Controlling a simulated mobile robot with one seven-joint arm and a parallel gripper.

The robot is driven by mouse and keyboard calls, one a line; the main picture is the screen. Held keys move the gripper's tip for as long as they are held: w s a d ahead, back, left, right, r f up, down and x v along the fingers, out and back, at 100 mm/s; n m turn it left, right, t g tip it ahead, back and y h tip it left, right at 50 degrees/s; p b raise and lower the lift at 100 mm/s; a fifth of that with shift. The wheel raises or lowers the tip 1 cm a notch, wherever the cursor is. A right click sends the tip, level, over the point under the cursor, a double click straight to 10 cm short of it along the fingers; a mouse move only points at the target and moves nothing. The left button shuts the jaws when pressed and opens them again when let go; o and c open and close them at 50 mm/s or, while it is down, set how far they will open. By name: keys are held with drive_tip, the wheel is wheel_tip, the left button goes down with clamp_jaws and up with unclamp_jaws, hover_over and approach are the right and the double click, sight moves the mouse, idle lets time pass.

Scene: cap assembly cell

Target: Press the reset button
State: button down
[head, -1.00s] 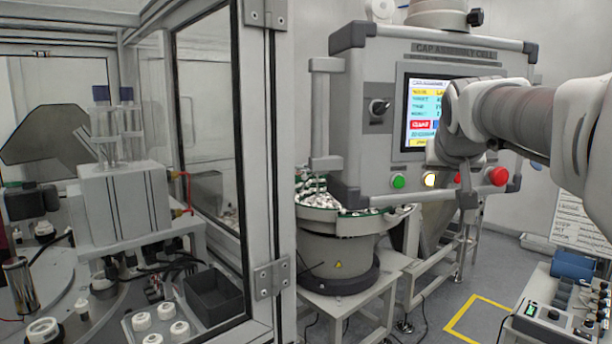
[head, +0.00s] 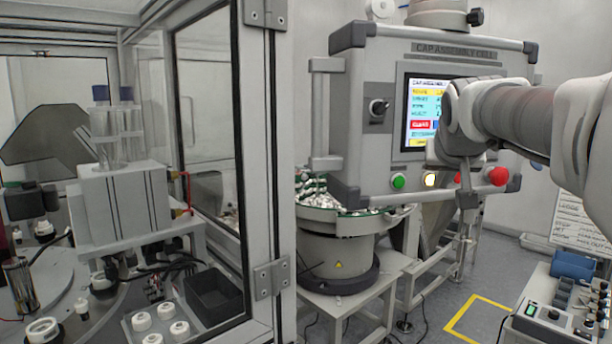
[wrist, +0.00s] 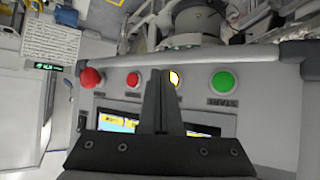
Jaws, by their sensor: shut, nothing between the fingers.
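The grey control panel (head: 345,130) carries a row of buttons along its lower edge. A lit yellow-white button (head: 430,180) sits between a green button (head: 398,181) and a small red one (head: 457,178). I cannot read its label. In the wrist view the panel appears upside down, and the lit button (wrist: 174,77) is just right of my gripper's fingertips (wrist: 160,73), which partly cover it. My gripper is shut and empty, pointing towards the button row. I cannot tell whether the tips touch the panel.
A red mushroom button (head: 497,176) stands out at the panel's lower right corner; it also shows in the wrist view (wrist: 91,78). A selector knob (head: 378,108) and screen (head: 425,112) are above. A cap feeder bowl (head: 340,225) stands below the panel.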

drive_tip(key=shift+w, duration=0.1)
idle(0.5)
drive_tip(key=shift+w+a, duration=0.1)
drive_tip(key=shift+w, duration=0.25)
idle(0.4)
drive_tip(key=shift+s, duration=0.45)
drive_tip(key=shift+s, duration=0.1)
drive_tip(key=s+b, duration=0.1)
drive_tip(key=s, duration=0.1)
drive_tip(key=s+d+b, duration=0.1)
drive_tip(key=s, duration=0.2)
drive_tip(key=shift+s+d, duration=0.15)
drive_tip(key=shift+s, duration=0.2)
idle(0.5)
